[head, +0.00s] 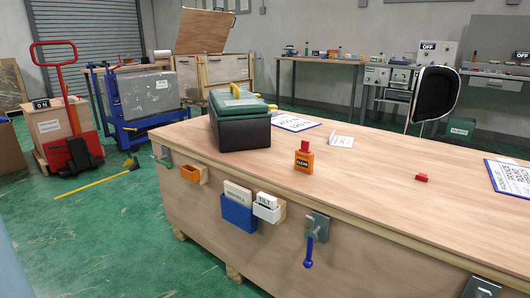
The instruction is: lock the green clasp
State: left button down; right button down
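A green-handled clasp (162,160) is on the front side of the large wooden crate (230,172), near its left corner. Its green handle sticks out sideways to the left from a grey plate; the handle is small in this view and I cannot tell how its parts engage. A second clasp with a blue handle (309,250) hangs downward farther right on the same side. Neither of my grippers is in view.
An orange holder (191,174), blue bin (238,214) and white bin (268,210) hang on the crate side. A yellow-handled broom (98,182) lies on open green floor at left.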

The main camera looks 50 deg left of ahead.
aim_at(169, 166)
jog(key=u, duration=2.4)
jog(key=i+j, duration=0.25)
jog(key=i, duration=0.25)
jog(key=i+j+u, duration=0.15)
jog(key=i+j, duration=0.15)
jog(key=i, duration=0.25)
jog(key=i+j, duration=0.2)
jog(key=i, duration=0.3)
jog(key=i+j+u, duration=0.15)
jog(key=i, duration=0.4)
jog(key=j, duration=0.1)
